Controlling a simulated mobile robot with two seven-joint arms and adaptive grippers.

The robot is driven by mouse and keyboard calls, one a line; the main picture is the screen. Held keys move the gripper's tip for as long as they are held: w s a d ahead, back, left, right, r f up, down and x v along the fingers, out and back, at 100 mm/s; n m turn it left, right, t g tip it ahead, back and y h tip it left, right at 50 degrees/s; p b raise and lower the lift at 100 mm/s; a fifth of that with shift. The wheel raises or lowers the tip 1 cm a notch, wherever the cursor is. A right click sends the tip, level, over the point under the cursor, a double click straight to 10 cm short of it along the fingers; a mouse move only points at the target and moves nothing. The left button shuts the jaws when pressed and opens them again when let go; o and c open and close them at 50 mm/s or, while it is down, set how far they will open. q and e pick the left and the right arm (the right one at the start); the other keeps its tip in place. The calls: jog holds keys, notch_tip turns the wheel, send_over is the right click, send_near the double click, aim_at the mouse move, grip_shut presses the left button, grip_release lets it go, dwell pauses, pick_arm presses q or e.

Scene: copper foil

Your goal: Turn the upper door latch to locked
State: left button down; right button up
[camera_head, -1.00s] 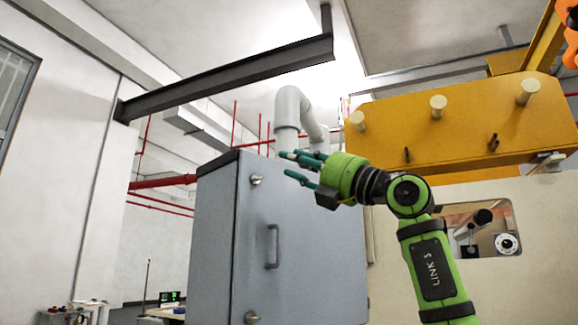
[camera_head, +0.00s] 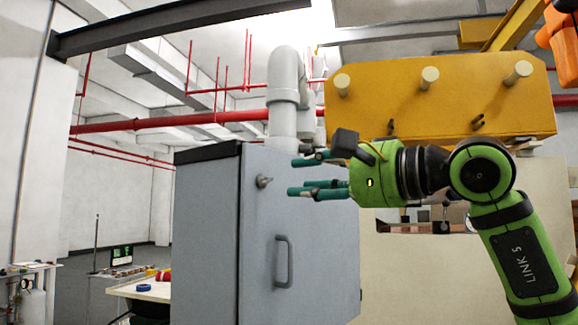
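The upper door latch (camera_head: 263,181), a small metal knob, sits near the top left of the grey cabinet door (camera_head: 330,235). Its exact turn is too small to tell. My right gripper (camera_head: 297,177) is to the right of the latch, at about its height in the picture. Its green-tipped fingers point left toward the latch and are spread apart, with nothing between them. A gap shows in the picture between fingertips and latch; the depth between them is unclear. My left gripper is not in view.
A bar handle (camera_head: 284,262) stands out from the door below the latch. A grey pipe (camera_head: 285,95) rises behind the cabinet (camera_head: 205,240). A yellow machine beam (camera_head: 440,100) is at the right behind my arm. A table (camera_head: 140,292) stands at the lower left.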

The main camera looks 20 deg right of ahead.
aim_at(269, 182)
jog(key=shift+n, duration=0.3)
jog(key=p+x, duration=0.3)
jog(key=x, duration=0.3)
jog(key=shift+w, duration=0.1)
jog(key=shift+w+a, duration=0.15)
jog(key=shift+w, duration=0.05)
grip_shut()
